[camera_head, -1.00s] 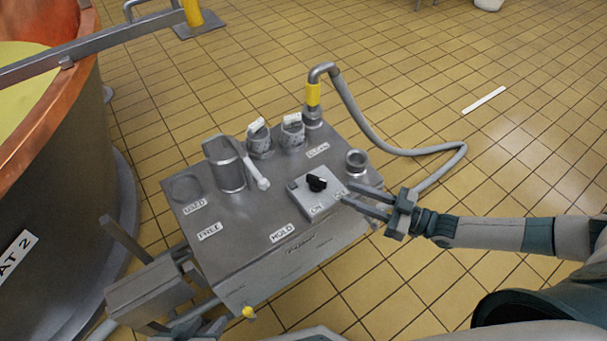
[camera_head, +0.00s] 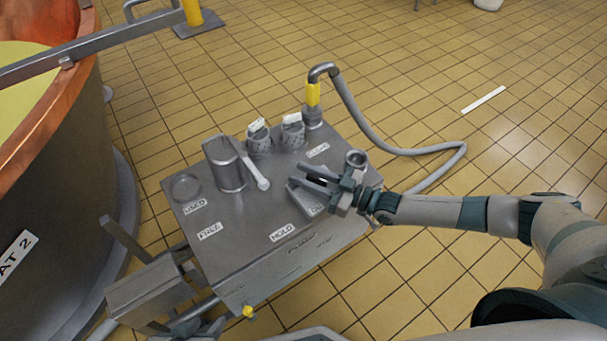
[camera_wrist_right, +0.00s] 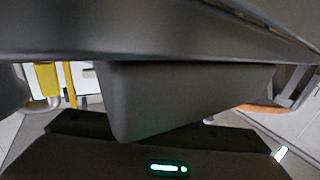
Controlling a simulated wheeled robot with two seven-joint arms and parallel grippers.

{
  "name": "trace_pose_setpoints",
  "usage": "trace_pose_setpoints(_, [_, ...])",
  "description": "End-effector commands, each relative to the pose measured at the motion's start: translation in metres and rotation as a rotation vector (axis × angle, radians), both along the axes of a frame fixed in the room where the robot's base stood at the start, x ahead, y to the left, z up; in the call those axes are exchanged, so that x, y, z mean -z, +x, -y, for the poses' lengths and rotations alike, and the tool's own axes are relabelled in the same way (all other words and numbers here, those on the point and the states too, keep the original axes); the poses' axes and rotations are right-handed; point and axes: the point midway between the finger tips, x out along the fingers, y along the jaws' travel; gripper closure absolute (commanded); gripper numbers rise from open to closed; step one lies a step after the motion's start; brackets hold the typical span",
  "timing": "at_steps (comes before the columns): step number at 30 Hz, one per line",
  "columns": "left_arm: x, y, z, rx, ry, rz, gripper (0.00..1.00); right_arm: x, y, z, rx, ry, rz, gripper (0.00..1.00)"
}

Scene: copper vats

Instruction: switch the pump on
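My right gripper (camera_head: 301,175) reaches over the plate from the right. Its two fingers are apart, one on each side of where the black knob is. The knob is mostly hidden; a dark bit shows between the fingers. Whether they touch it I cannot tell. My left gripper (camera_head: 140,236) is at lower left, beside the box, fingers wide apart and empty. The right wrist view is mostly filled by dark close surfaces; no knob shows there.
On the box stand a metal cup (camera_head: 225,168) with a white-tipped handle, two small labelled jars (camera_head: 259,138), a pipe with a grey hose (camera_head: 375,135) and a short round socket (camera_head: 356,160). A copper vat (camera_head: 62,150) stands at left.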

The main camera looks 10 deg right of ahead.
Motion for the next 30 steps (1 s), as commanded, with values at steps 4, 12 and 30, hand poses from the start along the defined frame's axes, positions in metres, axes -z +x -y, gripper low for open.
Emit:
trace_pose_setpoints(4, [-0.0001, 0.0003, 0.0001, 0.0, 0.0, 0.001, 0.61, 0.0002, 0.0015, -0.0023, 0.0, -0.001, -0.001, 0.72])
trace_pose_setpoints(12, [-0.0001, 0.0004, 0.0001, 0.0, 0.0, 0.002, 0.61, 0.0002, 0.0012, -0.002, 0.0, 0.001, -0.001, 0.91])
trace_pose_setpoints(30, [-0.003, -0.006, -0.0058, -0.002, 0.021, -0.036, 0.61, -0.0011, 0.0014, -0.0014, 0.029, 0.001, -0.003, 1.0])
